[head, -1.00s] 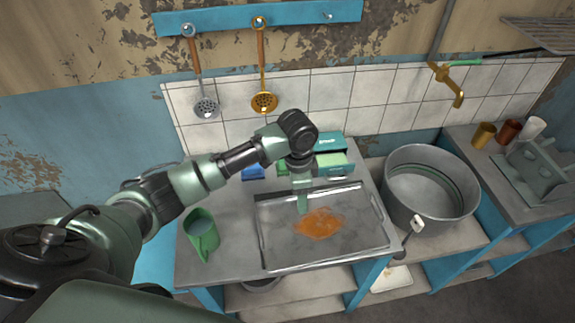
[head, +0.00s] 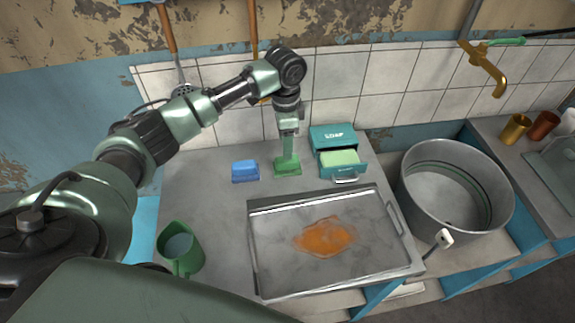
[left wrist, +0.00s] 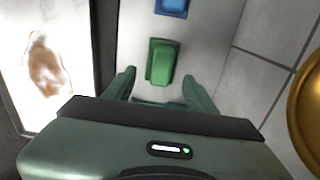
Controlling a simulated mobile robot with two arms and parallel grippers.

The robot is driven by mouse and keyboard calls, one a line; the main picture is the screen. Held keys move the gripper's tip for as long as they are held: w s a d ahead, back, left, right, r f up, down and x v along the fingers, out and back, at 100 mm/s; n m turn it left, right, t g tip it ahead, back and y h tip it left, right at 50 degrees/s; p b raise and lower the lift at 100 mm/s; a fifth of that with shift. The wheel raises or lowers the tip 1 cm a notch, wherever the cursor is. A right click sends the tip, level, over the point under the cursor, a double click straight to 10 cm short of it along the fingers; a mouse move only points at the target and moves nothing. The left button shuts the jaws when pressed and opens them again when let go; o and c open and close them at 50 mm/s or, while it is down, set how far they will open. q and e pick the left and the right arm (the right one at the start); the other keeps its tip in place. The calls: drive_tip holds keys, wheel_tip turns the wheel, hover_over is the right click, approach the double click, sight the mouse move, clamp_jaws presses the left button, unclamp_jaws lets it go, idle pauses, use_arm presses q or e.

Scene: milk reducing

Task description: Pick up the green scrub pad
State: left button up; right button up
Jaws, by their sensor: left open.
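The green scrub pad (head: 288,170) lies flat on the grey counter, between a blue sponge (head: 245,171) and the soap box (head: 335,143). It also shows in the left wrist view as a green block (left wrist: 161,62). My left gripper (head: 287,156) points down over the pad and hides part of it. In the left wrist view my left gripper (left wrist: 160,84) is open and empty, its fingers spread to either side of the near end of the pad. Their height above the counter is hard to tell. My right gripper is not in view.
A metal tray (head: 375,260) with an orange spill (head: 326,236) lies in front of the pad. A green mug (head: 181,249) stands front left, a large pot (head: 484,193) right. The tiled wall (head: 335,81) is behind; a gold utensil (left wrist: 309,95) hangs close by.

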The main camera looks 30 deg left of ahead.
sight(287, 165)
use_arm(q)
drive_tip(key=shift+w+a+f, duration=0.15)
drive_tip(key=shift+w+f, duration=0.15)
drive_tip(key=shift+f, duration=0.35)
drive_tip(key=shift+w+a+f, duration=0.1)
drive_tip(key=shift+f, duration=0.25)
drive_tip(key=shift+f+p, duration=0.3)
drive_tip(key=shift+f, duration=0.45)
drive_tip(key=f, duration=0.3)
drive_tip(key=f+p, duration=0.1)
drive_tip(key=f, duration=0.1)
drive_tip(key=shift+d, duration=0.3)
clamp_jaws()
